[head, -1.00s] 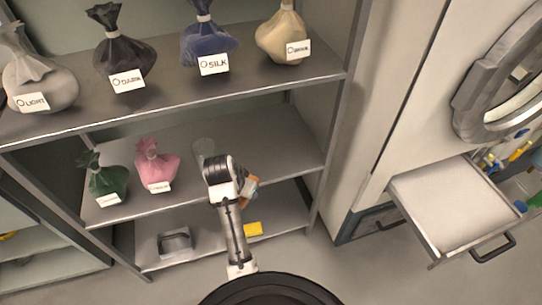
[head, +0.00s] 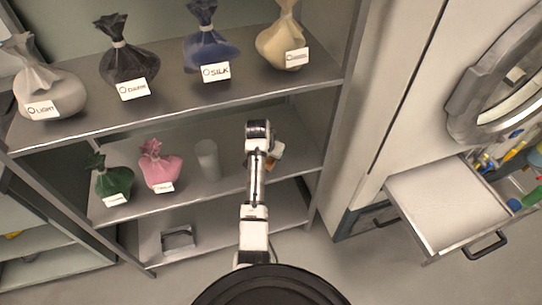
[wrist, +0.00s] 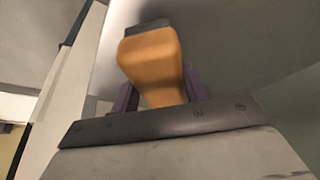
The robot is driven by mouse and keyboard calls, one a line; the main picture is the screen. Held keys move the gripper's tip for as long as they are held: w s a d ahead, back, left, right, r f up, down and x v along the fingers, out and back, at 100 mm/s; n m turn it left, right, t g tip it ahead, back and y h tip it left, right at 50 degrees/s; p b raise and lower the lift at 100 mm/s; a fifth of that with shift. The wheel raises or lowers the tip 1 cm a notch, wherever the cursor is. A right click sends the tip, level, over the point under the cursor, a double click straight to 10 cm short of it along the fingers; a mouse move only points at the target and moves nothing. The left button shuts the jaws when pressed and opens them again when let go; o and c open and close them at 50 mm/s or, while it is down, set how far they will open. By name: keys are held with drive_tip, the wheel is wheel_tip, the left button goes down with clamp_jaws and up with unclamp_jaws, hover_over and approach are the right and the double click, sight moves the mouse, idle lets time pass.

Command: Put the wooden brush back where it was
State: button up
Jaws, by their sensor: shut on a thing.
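The wooden brush (wrist: 152,60) is between the two purple-grey fingers of my gripper (wrist: 158,88) in the wrist view. It shows as a tan-orange block with a dark grey part at its far end. In the head view, my gripper (head: 270,158) is at the right part of the middle shelf (head: 225,188), to the right of a clear glass cylinder (head: 208,160). A small tan bit of the brush (head: 277,151) shows beside my arm; the rest is hidden. I cannot tell whether the brush touches the shelf.
A green bag (head: 113,183) and a pink bag (head: 160,170) stand left on the middle shelf. The upper shelf (head: 170,98) carries several labelled bags. A grey metal box (head: 178,238) sits on the bottom shelf. An open drawer (head: 447,203) juts out at right.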

drive_tip(key=shift+f, duration=0.8)
drive_tip(key=shift+f, duration=0.15)
drive_tip(key=o, duration=1)
drive_tip(key=shift+c, duration=0.2)
drive_tip(key=shift+b+v, duration=0.5)
drive_tip(key=shift+v, duration=3.45)
